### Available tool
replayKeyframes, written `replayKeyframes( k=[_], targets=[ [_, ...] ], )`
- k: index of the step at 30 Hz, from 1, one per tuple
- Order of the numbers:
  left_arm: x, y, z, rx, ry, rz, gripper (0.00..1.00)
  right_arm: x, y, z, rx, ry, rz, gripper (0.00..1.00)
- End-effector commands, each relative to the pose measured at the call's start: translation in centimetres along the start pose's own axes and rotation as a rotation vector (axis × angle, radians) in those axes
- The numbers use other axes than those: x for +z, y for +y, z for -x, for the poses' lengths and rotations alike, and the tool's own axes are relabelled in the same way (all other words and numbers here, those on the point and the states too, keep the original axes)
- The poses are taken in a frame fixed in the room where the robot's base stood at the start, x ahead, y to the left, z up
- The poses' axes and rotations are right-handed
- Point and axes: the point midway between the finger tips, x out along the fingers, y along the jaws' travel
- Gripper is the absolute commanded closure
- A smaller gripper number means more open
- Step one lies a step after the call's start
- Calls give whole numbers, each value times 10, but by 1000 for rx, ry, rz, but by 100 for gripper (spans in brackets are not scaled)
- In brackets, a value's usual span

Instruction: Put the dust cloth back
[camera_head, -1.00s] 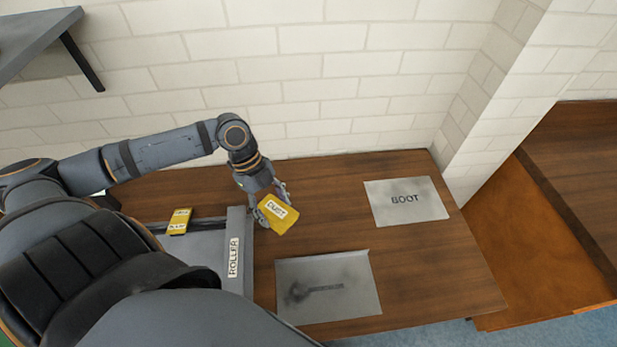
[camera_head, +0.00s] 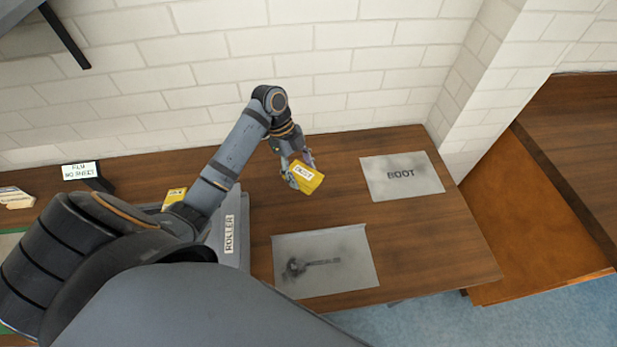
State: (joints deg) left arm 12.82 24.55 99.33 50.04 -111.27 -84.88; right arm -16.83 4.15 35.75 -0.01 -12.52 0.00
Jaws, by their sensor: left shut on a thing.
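The dust cloth (camera_head: 308,178) is a small yellow block-like piece with a white label, only partly readable. My left gripper (camera_head: 299,172) is shut on it and holds it, tilted, over the wooden table (camera_head: 430,240), between the wall and the two grey mats. It looks raised off the table, but its height is hard to tell. My right gripper is not in view.
A smudged grey mat (camera_head: 324,262) lies at the front. A grey tray labelled ROLLER (camera_head: 229,234) and another yellow piece (camera_head: 174,197) are at the left. A small sign (camera_head: 81,171) stands farther left.

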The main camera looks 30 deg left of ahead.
Motion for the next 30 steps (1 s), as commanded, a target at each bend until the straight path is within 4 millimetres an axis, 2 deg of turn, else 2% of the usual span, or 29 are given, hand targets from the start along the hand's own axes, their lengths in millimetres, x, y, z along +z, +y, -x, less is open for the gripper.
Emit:
replayKeyframes(
  k=[4,13,15,19,29,30],
  targets=[
    [6,-20,-21,-3,3,0,69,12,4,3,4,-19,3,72],
    [11,-33,-37,-4,1,0,69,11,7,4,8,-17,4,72],
    [15,-31,-47,-1,1,1,69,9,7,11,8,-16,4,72],
    [22,-31,-61,-2,0,-1,69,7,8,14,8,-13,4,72],
    [24,-31,-66,-4,-1,-1,69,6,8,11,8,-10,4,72],
    [24,-31,-66,-5,-2,-1,36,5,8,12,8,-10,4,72]
  ],
)
